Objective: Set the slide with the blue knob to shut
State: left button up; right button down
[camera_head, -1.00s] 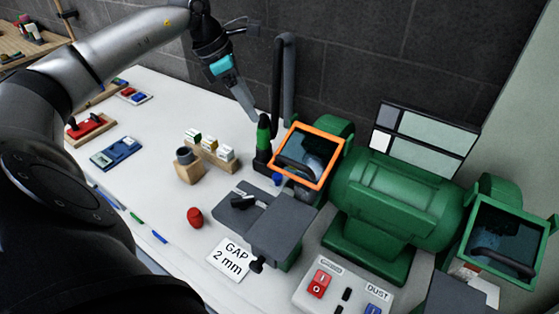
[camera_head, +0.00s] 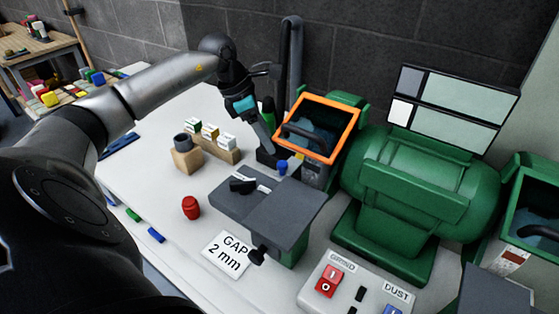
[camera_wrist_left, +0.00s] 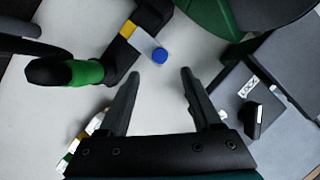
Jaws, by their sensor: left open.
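The blue knob (camera_head: 282,167) stands beside the orange-framed shield, at the foot of the dust hose. In the left wrist view the blue knob (camera_wrist_left: 160,56) sits on a pale metal slide plate (camera_wrist_left: 144,42), next to a yellow band (camera_wrist_left: 129,29) on a black duct. My left gripper (camera_head: 269,150) is above and just left of the knob in the head view. In the left wrist view its two fingers (camera_wrist_left: 160,73) are apart and empty, with the knob ahead between their tips. My right gripper is not in view.
A black hose piece with a green band (camera_wrist_left: 86,72) stands left of the fingers. The grinder (camera_head: 415,200), its orange-framed shield (camera_head: 352,130) and the grey tool rest (camera_head: 275,212) are close on the right. A wooden block with small boxes (camera_head: 222,152) stands left.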

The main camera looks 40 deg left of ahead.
aim_at(282, 164)
pick_arm(q)
jog(key=b+x, duration=0.1)
jog(key=x, duration=0.7)
jog(key=shift+w+f, duration=0.1)
jog(key=shift+f, duration=0.1)
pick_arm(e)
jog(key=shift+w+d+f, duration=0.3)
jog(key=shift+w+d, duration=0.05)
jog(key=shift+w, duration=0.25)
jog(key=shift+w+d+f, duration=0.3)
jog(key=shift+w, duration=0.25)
pick_arm(q)
grip_shut()
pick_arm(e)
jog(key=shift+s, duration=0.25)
